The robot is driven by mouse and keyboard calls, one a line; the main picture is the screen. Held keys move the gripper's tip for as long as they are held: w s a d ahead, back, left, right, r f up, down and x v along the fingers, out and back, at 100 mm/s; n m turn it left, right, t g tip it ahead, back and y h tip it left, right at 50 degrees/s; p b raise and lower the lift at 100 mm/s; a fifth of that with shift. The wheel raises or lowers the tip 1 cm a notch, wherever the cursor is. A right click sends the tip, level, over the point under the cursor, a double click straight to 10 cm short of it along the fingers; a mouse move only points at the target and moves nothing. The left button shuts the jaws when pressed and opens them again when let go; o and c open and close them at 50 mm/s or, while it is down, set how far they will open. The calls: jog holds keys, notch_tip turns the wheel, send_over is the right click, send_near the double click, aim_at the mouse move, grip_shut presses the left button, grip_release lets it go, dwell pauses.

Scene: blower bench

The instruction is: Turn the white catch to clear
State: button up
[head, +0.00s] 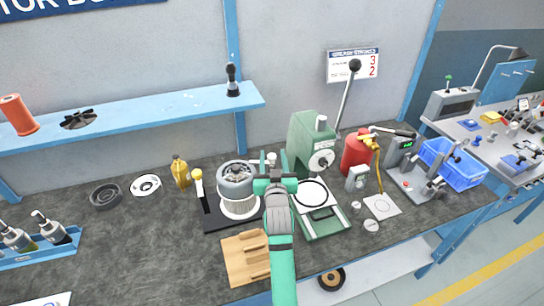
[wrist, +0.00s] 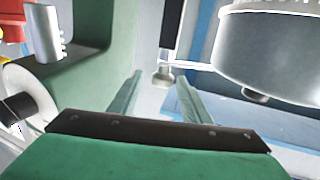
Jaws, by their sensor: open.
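A small pale piece (wrist: 163,79) with a rounded end shows between and beyond my fingertips in the wrist view, below a dark upright bar; it may be the white catch, but I cannot tell which way it is turned. In the head view a small whitish piece (head: 271,158) stands just behind my gripper (head: 276,180), mostly hidden by it. My gripper is open and empty, between the grey motor housing (head: 236,176) and the green press (head: 306,140). In the wrist view the fingers of my gripper (wrist: 160,76) are apart, touching nothing that I can see.
The housing (wrist: 270,55) is close on the right in the wrist view, the press (wrist: 95,75) on the left. A wooden rack (head: 243,258) is in front, and a red canister (head: 357,153) stands to the right.

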jog(key=shift+w+a, duration=0.15)
jog(key=shift+w, duration=0.4)
